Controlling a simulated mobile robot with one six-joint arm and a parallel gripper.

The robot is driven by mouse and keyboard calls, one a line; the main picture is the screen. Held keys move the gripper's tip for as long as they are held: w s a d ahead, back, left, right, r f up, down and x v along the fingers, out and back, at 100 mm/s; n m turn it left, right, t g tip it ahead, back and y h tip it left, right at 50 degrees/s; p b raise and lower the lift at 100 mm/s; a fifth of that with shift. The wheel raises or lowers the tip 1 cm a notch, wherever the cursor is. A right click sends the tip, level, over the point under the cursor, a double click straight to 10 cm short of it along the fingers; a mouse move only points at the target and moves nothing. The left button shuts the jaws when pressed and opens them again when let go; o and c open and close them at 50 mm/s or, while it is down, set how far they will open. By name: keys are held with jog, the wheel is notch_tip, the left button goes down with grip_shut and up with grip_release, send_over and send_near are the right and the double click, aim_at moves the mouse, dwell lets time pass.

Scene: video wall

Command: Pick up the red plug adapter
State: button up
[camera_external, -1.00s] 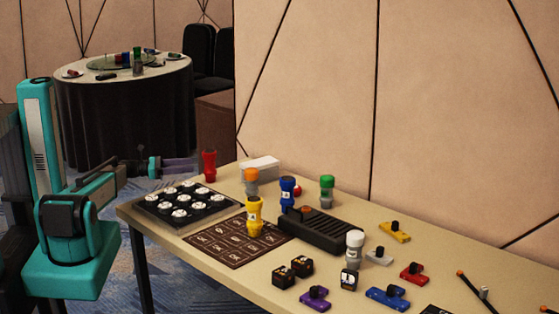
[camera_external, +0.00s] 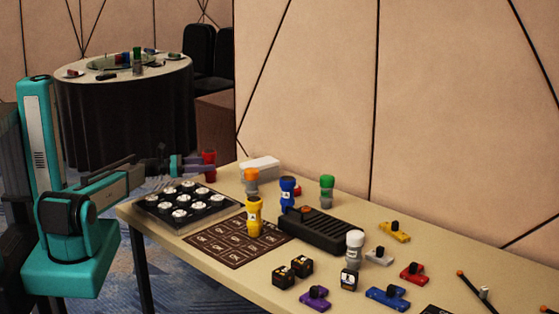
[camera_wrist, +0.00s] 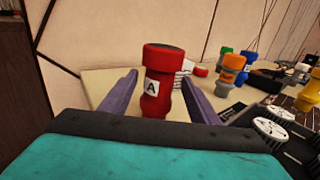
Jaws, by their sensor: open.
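The red plug adapter (camera_wrist: 160,82) stands upright near the table's far left corner, with a white label marked "A" facing my wrist camera. It also shows in the external view (camera_external: 209,158), partly hidden behind my gripper. My gripper (camera_wrist: 160,90) is open, with one purple finger to the left and one to the right of the adapter in the wrist view. No contact between fingers and adapter is visible. In the external view my gripper (camera_external: 205,167) is level with the adapter's lower part, at the table's left edge.
A black tray with white round knobs (camera_external: 185,204) lies just in front of the adapter. Orange (camera_external: 251,180), yellow (camera_external: 254,215), blue (camera_external: 287,192) and green (camera_external: 327,190) adapters stand to the right. A white box (camera_external: 260,168) sits behind. A black power block (camera_external: 320,230) is mid-table.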

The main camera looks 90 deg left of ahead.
jog(key=shift+w+a+f+p, duration=0.1)
jog(key=shift+w+a+p, duration=0.15)
jog(key=shift+w, duration=1.05)
jog(key=shift+w+a+p, duration=0.2)
jog(key=shift+w, duration=1.05)
jog(key=c, duration=1.2)
